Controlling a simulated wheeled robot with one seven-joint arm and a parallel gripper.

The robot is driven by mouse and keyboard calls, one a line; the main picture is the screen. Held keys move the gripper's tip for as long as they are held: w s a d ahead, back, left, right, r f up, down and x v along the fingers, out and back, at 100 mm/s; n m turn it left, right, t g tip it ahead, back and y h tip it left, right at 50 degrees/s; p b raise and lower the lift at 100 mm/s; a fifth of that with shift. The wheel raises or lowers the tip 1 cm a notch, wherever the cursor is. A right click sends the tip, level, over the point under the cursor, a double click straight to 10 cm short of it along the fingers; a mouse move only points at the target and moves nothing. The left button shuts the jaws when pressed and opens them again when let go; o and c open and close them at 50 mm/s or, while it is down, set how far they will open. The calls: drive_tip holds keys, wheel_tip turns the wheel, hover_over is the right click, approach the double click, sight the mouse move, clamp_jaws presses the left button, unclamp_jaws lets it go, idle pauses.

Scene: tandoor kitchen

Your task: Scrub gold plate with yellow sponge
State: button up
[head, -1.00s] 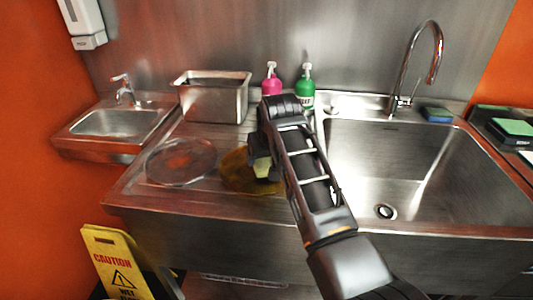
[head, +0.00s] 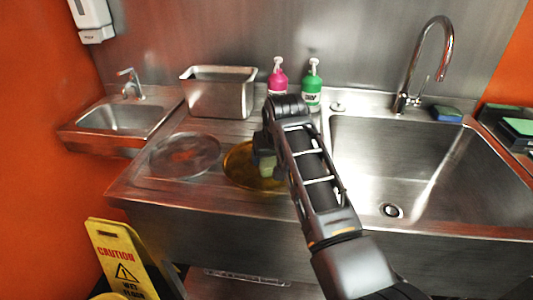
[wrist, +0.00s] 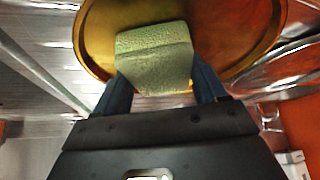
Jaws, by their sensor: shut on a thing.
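The gold plate (head: 240,172) lies on the steel drainboard left of the large basin, partly hidden behind my arm. It also fills the top of the wrist view (wrist: 100,38). The sponge (wrist: 155,55) looks yellow-green and sits between my gripper's two fingers (wrist: 158,85). In the wrist view it is over the plate. In the head view the sponge (head: 266,167) is at the plate's right part, low over it or touching; I cannot tell which. My gripper is shut on the sponge.
A clear or silver round plate (head: 185,155) lies left of the gold plate. A steel container (head: 217,95), pink bottle (head: 277,80) and green bottle (head: 312,87) stand behind. The large basin (head: 420,170) is empty. A blue sponge (head: 447,114) lies by the faucet (head: 425,60).

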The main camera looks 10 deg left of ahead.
wheel_tip(320, 180, up, 3)
drive_tip(key=shift+a+f+p, duration=0.1)
drive_tip(key=shift+a+p, duration=0.05)
drive_tip(key=shift+p, duration=0.45)
drive_tip(key=shift+r+p, duration=1.8)
drive_tip(key=shift+r, duration=0.85)
